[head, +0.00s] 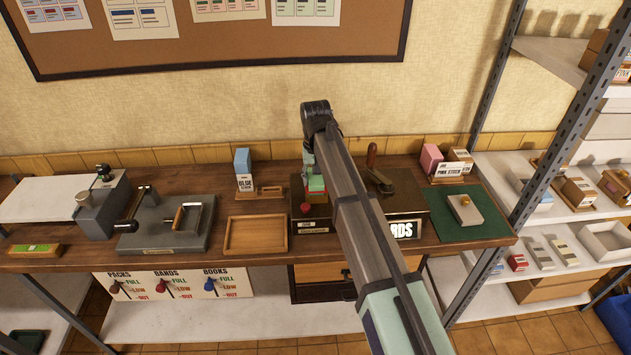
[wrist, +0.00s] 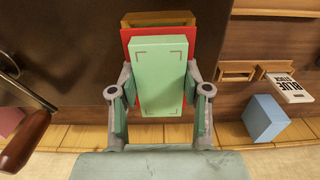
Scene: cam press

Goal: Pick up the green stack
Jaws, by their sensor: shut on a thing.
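The green stack (wrist: 160,62) is a pale green block with dark corner marks on its face. It stands between the two fingers of my gripper (wrist: 160,92) in the wrist view, and the gripper is shut on its sides. In the head view the stack (head: 316,183) shows as a small green patch, and the gripper is mostly hidden behind my arm. A red piece (wrist: 130,38) sits right behind the stack, with a wooden holder (wrist: 158,19) beyond it. I cannot tell whether the stack touches the red piece.
A blue block (head: 242,161) stands left on the bench, above an empty wooden tray (head: 256,234). A lever with a wooden handle (head: 372,155) rises close to the right of my arm. A pink block (head: 431,158) and a green mat (head: 482,232) lie farther right.

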